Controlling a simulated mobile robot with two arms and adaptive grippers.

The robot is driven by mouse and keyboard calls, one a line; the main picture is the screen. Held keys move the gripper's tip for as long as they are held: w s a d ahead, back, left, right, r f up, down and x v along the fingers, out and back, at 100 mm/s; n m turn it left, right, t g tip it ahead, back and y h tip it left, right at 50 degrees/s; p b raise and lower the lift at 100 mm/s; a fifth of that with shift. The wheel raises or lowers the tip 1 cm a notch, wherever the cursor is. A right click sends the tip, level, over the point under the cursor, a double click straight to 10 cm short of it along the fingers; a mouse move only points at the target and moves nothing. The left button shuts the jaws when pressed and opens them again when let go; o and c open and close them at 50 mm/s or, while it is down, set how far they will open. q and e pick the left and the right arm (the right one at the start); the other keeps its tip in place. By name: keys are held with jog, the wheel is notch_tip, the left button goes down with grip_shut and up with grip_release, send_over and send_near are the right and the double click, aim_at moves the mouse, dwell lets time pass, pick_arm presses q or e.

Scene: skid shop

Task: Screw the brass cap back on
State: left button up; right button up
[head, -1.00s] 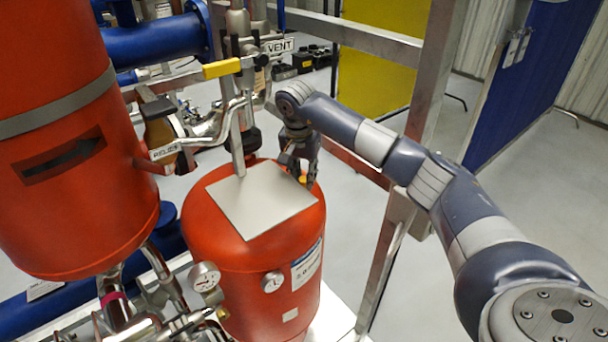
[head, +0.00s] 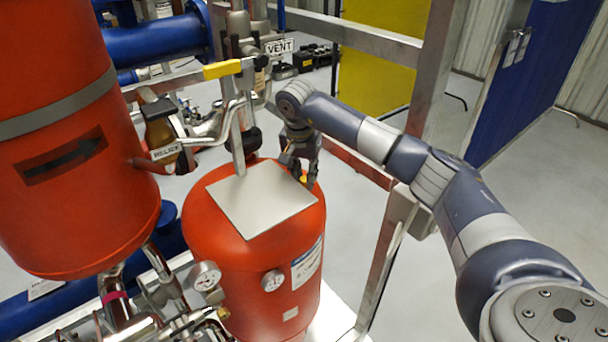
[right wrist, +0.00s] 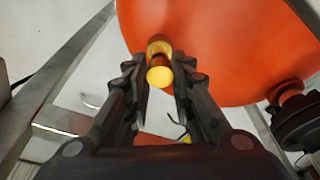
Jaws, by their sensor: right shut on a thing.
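The brass cap (right wrist: 160,76) shows as a round yellow disc between the fingertips of my right gripper in the right wrist view. A brass collar (right wrist: 158,48) sits just behind it against the orange vessel, in line with the cap. I cannot tell how far the cap is threaded on. My right gripper (right wrist: 159,70) is shut on the cap, one finger on each side. In the head view my right gripper (head: 304,178) points down at the far right side of the orange vessel (head: 245,255), and only a yellow speck shows there. My left gripper is not in view.
A grey plate (head: 262,198) lies on top of the vessel. A metal frame post (head: 437,75) stands to the right. A larger orange tank (head: 75,200) is at left.

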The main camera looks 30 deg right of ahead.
jog(key=shift+f, duration=0.4)
jog(key=shift+f+b, duration=0.4)
jog(key=shift+b, duration=0.05)
jog(key=shift+s+f, duration=0.1)
jog(key=shift+f, duration=0.1)
dwell(0.4)
jog(key=o, duration=1.2)
jog(key=shift+f, duration=0.1)
jog(key=shift+r+p, duration=2.65)
jog(key=shift+r, duration=1.4)
jog(key=shift+f, duration=0.1)
